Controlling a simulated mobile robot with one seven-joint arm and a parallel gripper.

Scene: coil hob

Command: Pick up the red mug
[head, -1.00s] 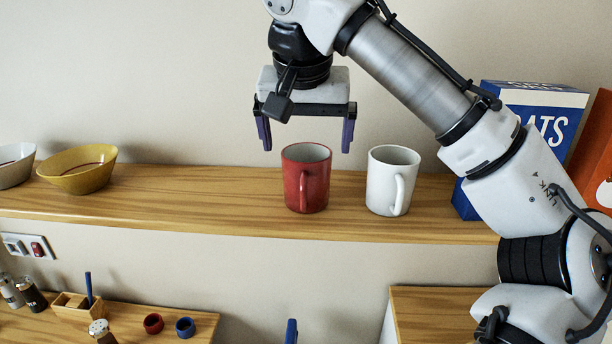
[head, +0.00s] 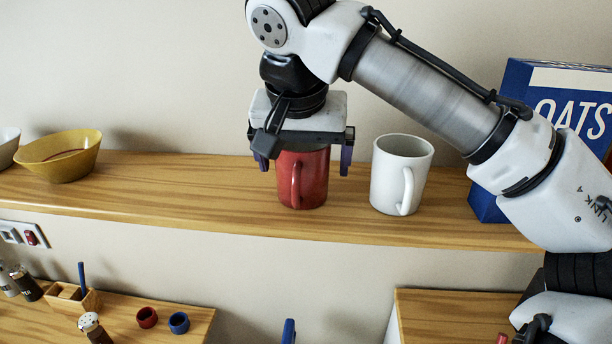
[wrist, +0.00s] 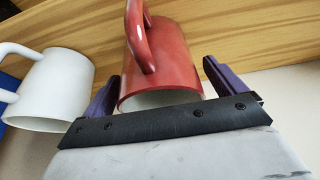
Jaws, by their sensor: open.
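The red mug (head: 308,180) stands upright on the wooden shelf, its handle toward the camera. My gripper (head: 303,166) points down over it, open, with one purple finger on each side of the mug's upper part. The gripper body hides the mug's rim in the head view. In the wrist view the red mug (wrist: 163,62) sits between the two fingers of my gripper (wrist: 162,88), with a visible gap on the right; the left finger is close to its wall.
A white mug (head: 400,174) stands just right of the red mug, near the right finger. A blue oats box (head: 545,105) is farther right. A yellow bowl (head: 60,158) is at the left. The wooden shelf (head: 200,195) is clear between bowl and red mug.

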